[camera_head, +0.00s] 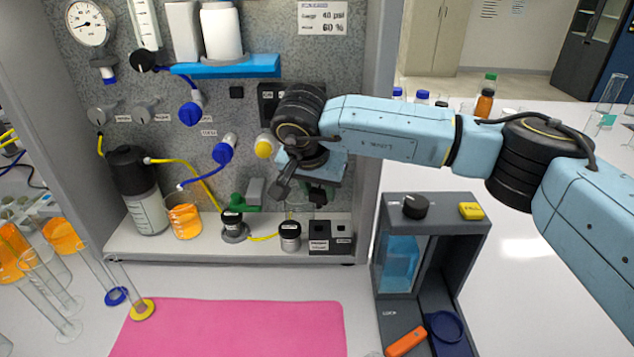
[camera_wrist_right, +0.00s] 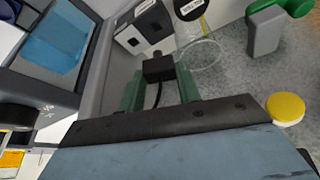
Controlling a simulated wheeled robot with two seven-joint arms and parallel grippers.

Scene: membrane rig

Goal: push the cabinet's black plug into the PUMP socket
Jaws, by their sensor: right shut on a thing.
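My right gripper (camera_head: 318,194) points down in front of the cabinet's back panel, above the shelf. In the right wrist view its green fingers (camera_wrist_right: 160,76) are shut on the black plug (camera_wrist_right: 158,68), with a black cable running back between them. The plug's narrow end points toward two small socket blocks, one dark (camera_head: 319,246) and one beside it (camera_head: 342,238), at the shelf's right end. The blocks also show in the right wrist view (camera_wrist_right: 136,36). Their labels are too small to read, so I cannot tell which is PUMP. The plug looks apart from both. My left gripper is out of view.
A capped jar (camera_head: 290,237) and a black-topped sensor (camera_head: 234,226) stand left of the blocks. A yellow knob (camera_head: 265,146) sits on the panel near my wrist. A grey open-fronted unit (camera_head: 440,213) stands right of the cabinet. A pink mat (camera_head: 235,328) lies in front.

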